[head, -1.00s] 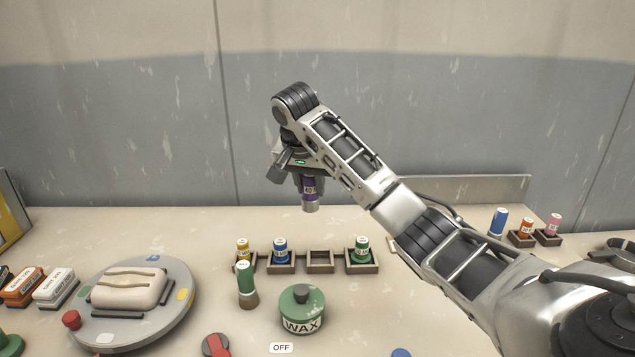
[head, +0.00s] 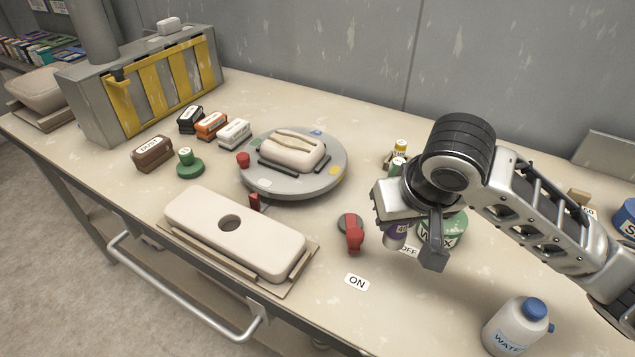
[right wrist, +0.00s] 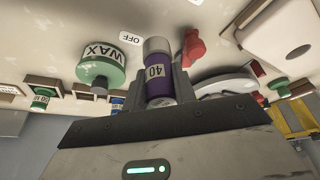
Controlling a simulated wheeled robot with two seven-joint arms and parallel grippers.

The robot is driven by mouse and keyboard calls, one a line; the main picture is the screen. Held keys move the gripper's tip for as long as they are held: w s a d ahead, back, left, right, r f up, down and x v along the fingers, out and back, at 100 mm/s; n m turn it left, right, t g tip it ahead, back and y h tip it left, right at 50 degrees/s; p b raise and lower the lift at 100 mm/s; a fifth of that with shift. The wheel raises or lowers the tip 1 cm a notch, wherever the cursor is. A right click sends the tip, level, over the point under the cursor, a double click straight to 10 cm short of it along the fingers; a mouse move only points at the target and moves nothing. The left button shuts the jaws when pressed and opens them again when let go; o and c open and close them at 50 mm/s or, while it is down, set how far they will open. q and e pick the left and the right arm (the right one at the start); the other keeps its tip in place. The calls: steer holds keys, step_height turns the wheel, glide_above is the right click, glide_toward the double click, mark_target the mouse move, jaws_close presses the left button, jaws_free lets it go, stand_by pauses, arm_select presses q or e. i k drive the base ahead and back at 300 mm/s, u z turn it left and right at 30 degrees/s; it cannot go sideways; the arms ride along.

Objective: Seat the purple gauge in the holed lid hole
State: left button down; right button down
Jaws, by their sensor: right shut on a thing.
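The purple gauge (head: 396,236), a purple cylinder with a metal end and a label reading 40, is held in my right gripper (head: 412,228). In the right wrist view the gauge (right wrist: 158,85) sits between the two fingers, which are shut on it. The holed lid (head: 190,208) is a long cream block with rounded ends on a wooden board at the front left. Its round hole (head: 230,223) is empty. The gripper and gauge are to the right of the lid, above the table by the wax pot. The lid (right wrist: 270,30) also shows at the wrist view's upper right. My left gripper is out of view.
A red switch (head: 352,232) stands between lid and gauge. A turntable (head: 320,183) with a cream block lies behind the lid. The green wax pot (head: 455,228) is partly hidden by my gripper. A water bottle (head: 517,325) stands at the front right.

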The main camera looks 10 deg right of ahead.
mark_target(269, 249)
steer(key=k, duration=0.95)
steer(key=u, duration=2.9)
steer(key=k, duration=0.75)
steer(key=z, duration=1.65)
